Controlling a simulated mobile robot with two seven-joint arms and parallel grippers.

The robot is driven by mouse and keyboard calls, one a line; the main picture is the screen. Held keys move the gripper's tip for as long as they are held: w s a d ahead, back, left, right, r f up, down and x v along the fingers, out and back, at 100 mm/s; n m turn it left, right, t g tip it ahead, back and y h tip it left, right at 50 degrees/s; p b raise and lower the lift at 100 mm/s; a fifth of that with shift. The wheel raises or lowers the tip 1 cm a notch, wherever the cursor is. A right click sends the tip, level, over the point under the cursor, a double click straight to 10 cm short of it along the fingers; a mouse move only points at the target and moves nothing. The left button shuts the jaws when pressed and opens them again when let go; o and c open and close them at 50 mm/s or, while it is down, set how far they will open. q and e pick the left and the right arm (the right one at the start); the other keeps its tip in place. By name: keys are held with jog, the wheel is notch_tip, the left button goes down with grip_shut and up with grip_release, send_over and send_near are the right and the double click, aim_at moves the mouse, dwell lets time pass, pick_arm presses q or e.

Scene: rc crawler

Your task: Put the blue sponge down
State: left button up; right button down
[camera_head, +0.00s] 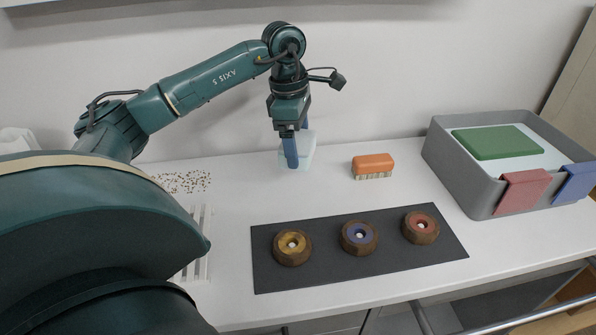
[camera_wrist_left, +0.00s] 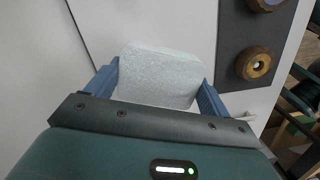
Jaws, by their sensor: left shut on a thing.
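The blue sponge (camera_head: 308,146) is a very pale blue block near the back wall in the head view. My left gripper (camera_head: 296,157) points down and is shut on it, with a blue finger in front of the block. In the left wrist view the sponge (camera_wrist_left: 160,75) sits between the two blue fingers of the left gripper (camera_wrist_left: 160,88). The sponge's lower edge is at or just above the white counter; I cannot tell if it touches. My right gripper is not in view.
An orange brush (camera_head: 373,164) lies right of the sponge. A dark mat (camera_head: 275,275) with three brown wheels is in front. A grey bin (camera_head: 455,170) with a green pad and hanging cloths stands right. Brown crumbs (camera_head: 183,182) lie left, beside a white slatted rack (camera_head: 203,225).

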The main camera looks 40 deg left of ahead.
aim_at(300, 183)
pick_arm(q)
jog(key=shift+f, duration=3.4)
jog(key=shift+f, duration=0.1)
jog(key=shift+f, duration=0.15)
jog(key=o, duration=0.8)
jog(key=r, duration=0.4)
jog(key=a+r, duration=0.1)
jog(key=r, duration=0.7)
jog(key=shift+s+a+r, duration=0.15)
jog(key=shift+s+r, duration=0.1)
jog(key=shift+s, duration=0.15)
jog(key=shift+f, duration=0.1)
